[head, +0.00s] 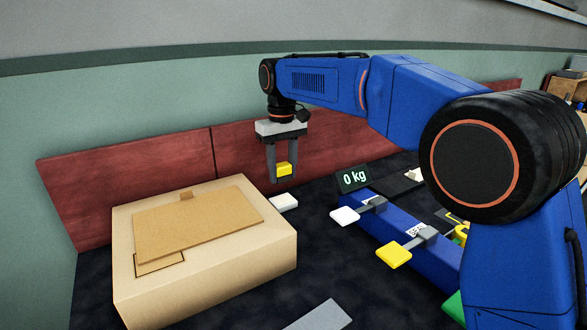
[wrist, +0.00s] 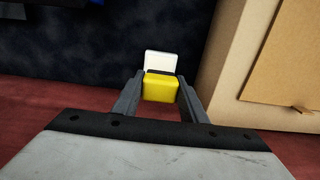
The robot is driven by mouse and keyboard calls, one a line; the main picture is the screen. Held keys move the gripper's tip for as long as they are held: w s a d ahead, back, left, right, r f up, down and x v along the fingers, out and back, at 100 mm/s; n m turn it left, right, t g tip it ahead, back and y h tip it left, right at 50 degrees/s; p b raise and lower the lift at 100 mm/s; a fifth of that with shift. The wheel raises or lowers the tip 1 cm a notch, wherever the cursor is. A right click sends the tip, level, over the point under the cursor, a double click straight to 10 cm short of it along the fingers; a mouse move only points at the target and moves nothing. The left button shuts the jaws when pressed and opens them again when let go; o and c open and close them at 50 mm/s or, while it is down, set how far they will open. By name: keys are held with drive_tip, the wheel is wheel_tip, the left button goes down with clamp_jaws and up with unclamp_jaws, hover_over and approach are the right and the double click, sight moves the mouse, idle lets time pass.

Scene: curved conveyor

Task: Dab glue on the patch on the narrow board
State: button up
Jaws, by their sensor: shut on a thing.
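My gripper (head: 282,178) points down behind the right part of a tan box, shut on a small yellow block (head: 285,169). The wrist view shows the yellow block (wrist: 160,88) between both fingers. A brown board (head: 200,220) lies on the box top, partly over a dark-outlined rectangle (head: 158,264). I cannot tell which thing is the narrow board, nor pick out glue.
The tan box (head: 240,263) fills the left front. A grey plate (head: 320,316) lies in front. Red panels (head: 130,185) stand behind.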

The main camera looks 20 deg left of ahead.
sight(283, 200)
drive_tip(key=shift+f, duration=2.7)
drive_tip(key=shift+f, duration=0.6)
drive_tip(key=shift+r, duration=0.1)
drive_tip(key=shift+r, duration=3.45)
